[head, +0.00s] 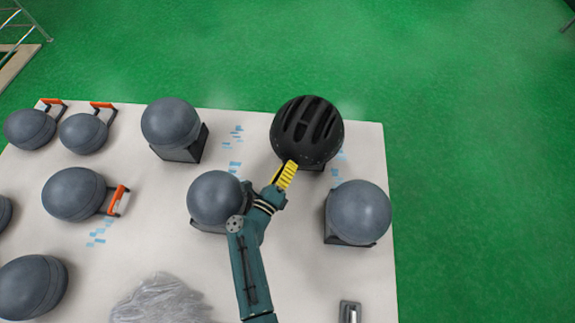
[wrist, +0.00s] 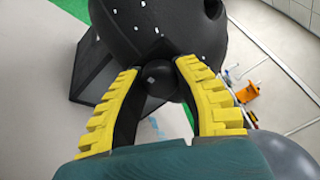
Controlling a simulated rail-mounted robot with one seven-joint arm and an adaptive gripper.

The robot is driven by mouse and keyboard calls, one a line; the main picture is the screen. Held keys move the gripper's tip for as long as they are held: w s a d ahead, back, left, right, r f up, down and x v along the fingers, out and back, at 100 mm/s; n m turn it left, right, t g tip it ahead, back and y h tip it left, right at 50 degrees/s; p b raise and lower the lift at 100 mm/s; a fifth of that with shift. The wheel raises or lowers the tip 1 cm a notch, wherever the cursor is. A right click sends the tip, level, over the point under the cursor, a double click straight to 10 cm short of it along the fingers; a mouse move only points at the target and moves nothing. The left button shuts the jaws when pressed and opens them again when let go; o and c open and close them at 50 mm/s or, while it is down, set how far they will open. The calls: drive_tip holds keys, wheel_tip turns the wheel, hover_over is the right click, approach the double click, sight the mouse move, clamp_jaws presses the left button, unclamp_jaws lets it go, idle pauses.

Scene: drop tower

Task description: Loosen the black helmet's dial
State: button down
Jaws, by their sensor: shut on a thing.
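The black helmet (head: 307,130) with long vents sits on a dark stand at the back right of the white table. In the wrist view its shell (wrist: 165,25) fills the top, marked with small white squares. The helmet's dial (wrist: 162,78) is a round black knob low on its rear, with one white square on it. My gripper (head: 289,168) reaches the helmet's lower front edge in the head view. In the wrist view the yellow-padded fingers of my gripper (wrist: 160,68) are on both sides of the dial, shut on it. The finger contact points are partly dark and hard to make out.
Grey head forms on dark bases stand close by: one (head: 215,198) left of my gripper, one (head: 360,212) to its right. Several more lie at the left, some with orange-handled clamps (head: 117,200). Crumpled clear plastic (head: 160,300) lies at the front. The table's right edge is near.

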idle(0.3)
drive_tip(key=c, duration=0.7)
unclamp_jaws()
wheel_tip(320, 180, up, 10)
